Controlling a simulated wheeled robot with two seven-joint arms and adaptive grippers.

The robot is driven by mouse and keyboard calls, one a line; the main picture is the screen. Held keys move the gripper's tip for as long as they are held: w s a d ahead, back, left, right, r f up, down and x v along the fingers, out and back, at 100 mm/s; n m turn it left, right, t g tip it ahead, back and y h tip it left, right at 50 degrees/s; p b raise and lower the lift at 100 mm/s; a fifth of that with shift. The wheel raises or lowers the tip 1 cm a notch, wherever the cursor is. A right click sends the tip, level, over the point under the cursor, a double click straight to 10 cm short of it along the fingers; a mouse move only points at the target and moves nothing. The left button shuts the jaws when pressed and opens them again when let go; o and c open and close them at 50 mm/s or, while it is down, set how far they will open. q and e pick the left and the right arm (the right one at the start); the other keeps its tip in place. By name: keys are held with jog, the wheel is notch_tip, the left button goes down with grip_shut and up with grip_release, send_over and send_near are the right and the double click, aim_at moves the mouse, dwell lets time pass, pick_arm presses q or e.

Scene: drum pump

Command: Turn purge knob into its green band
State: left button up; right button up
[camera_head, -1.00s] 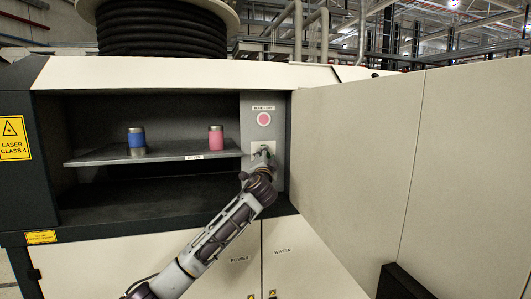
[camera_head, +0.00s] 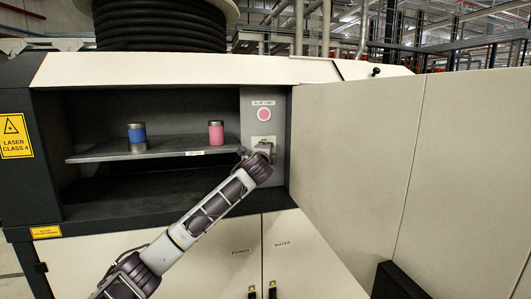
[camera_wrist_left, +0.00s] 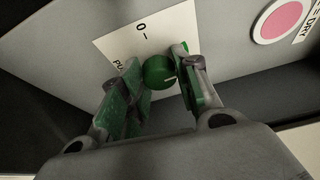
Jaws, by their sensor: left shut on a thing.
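The purge knob (camera_wrist_left: 157,71) is a round green dial with a short white pointer line, in the left wrist view. It sits on a white plate (camera_wrist_left: 117,38) marked "0" and a partly hidden "PU" word. My left gripper (camera_wrist_left: 157,60) is shut on the knob, with one green-padded finger on either side of it. In the head view the plate (camera_head: 258,139) shows below the pink round light, and my left gripper (camera_head: 264,148) covers the knob there. I cannot make out a green band on the plate. My right gripper is not in view.
A pink light (camera_head: 264,114) sits above the plate. To the left, a shelf (camera_head: 95,154) carries a blue-banded can (camera_head: 137,138) and a pink can (camera_head: 216,134). A large pale panel (camera_head: 350,150) stands on the right of the opening.

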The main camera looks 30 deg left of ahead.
pick_arm(q)
jog(key=shift+f+m+g, duration=0.1)
jog(key=shift+m+g, duration=0.2)
jog(key=shift+m, duration=0.1)
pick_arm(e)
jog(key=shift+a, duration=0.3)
pick_arm(q)
jog(key=o, duration=1)
jog(key=shift+d, duration=0.1)
jog(key=v, duration=1.1)
jog(key=shift+s, duration=0.4)
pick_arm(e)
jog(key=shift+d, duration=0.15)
pick_arm(q)
jog(key=shift+d, duration=0.15)
